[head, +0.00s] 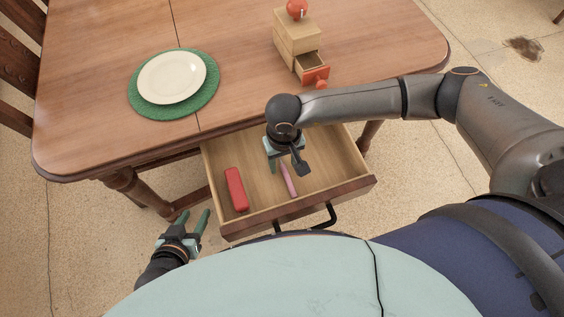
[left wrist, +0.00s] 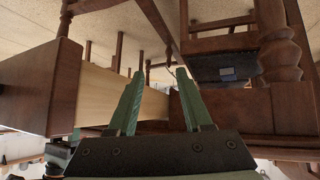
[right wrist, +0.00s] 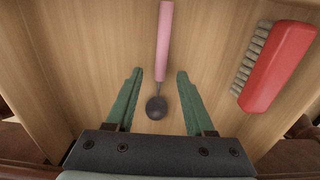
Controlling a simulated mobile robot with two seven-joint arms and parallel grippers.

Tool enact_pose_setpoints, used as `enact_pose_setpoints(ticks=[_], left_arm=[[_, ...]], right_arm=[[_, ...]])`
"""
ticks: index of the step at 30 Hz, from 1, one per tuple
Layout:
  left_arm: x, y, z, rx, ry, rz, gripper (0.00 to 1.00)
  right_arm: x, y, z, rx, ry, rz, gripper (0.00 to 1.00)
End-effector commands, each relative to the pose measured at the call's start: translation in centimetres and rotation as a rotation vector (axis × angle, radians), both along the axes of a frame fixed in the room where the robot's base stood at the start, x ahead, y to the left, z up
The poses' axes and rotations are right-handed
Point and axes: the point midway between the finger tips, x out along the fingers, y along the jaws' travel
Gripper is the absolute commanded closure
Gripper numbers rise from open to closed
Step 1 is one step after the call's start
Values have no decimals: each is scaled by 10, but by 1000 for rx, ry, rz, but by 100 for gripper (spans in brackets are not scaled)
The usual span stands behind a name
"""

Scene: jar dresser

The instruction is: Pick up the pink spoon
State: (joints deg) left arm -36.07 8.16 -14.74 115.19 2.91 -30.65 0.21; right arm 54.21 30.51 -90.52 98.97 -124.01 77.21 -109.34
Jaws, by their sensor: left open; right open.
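The pink spoon lies in the open drawer. In the head view its pink handle (head: 288,180) shows, and the rest is hidden behind my right gripper (head: 279,165). The right wrist view shows the pink handle (right wrist: 164,40) and a dark round bowl at its near end. In that view my right gripper (right wrist: 158,98) is open and empty, with the bowl between its fingertips in the picture. I cannot tell the height gap. My left gripper (head: 198,218) is open and empty, outside the drawer's left side. It also shows in the left wrist view (left wrist: 166,92).
The wooden drawer (head: 330,187) is pulled out from the table (head: 100,60). A red brush (head: 236,189) lies left of the spoon. A white plate (head: 171,77) on a green mat (head: 207,92) and a small wooden box with drawers (head: 296,38) stand on the table.

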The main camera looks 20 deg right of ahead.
Motion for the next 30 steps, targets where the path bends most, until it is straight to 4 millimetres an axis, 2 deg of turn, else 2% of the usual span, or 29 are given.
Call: enact_pose_setpoints(ticks=[3, 9, 23, 30], left_arm=[[-2, 0, -2, 1, 3, 0, 50], [-2, 1, -2, 1, 4, 1, 50], [0, 2, 0, 2, -1, 3, 50], [4, 2, 2, 3, -9, 3, 50]], right_arm=[[0, 0, -8, 0, 0, 1, 46], [0, 0, -8, 0, 0, 1, 46], [0, 0, -7, 1, 0, 0, 98], [0, 0, -7, 1, 0, 0, 100]])
